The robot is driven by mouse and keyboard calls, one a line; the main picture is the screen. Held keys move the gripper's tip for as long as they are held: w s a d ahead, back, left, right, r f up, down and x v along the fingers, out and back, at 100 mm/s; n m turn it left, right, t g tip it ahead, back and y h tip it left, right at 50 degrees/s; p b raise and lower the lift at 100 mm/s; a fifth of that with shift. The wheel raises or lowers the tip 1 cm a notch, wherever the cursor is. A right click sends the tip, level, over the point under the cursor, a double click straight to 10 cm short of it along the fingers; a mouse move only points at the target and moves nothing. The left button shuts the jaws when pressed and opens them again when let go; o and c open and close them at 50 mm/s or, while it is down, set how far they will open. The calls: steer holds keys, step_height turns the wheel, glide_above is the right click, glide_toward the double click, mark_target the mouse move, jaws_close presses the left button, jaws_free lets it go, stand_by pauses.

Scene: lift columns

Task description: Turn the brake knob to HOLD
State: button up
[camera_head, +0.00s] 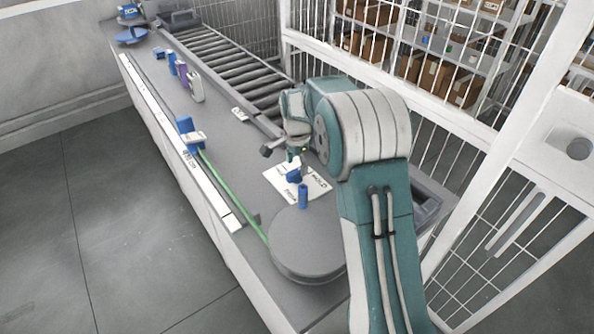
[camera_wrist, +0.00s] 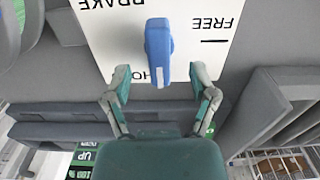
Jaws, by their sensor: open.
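The blue brake knob (camera_wrist: 158,50) stands on a white plate (camera_wrist: 100,32) in the wrist view. The plate shows BRAKE and FREE upside down, with a black mark by FREE. The knob hides part of the HOLD word. In the head view my gripper (camera_head: 294,153) is just above the knob (camera_head: 294,175) and white plate (camera_head: 276,178).
A green strip (camera_head: 232,194) runs along the bench to a blue-and-white piece (camera_head: 191,136). A roller conveyor (camera_head: 228,60) lies behind; a white mesh fence (camera_head: 440,150) bounds the right.

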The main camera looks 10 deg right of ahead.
mark_target(297, 171)
steer(key=shift+r, duration=3)
steer(key=shift+s+r, duration=0.1)
steer(key=shift+r, duration=0.15)
steer(key=s+r+n+t, duration=0.3)
steer(key=s+r+n, duration=0.3)
steer(key=s+r, duration=0.8)
steer(key=s+f+n+t, duration=0.2)
steer(key=s+n, duration=0.5)
steer(key=s, duration=1.2)
steer(key=shift+s+a+f+t, duration=0.3)
steer(key=shift+s+f, duration=0.1)
steer(key=shift+f, duration=0.15)
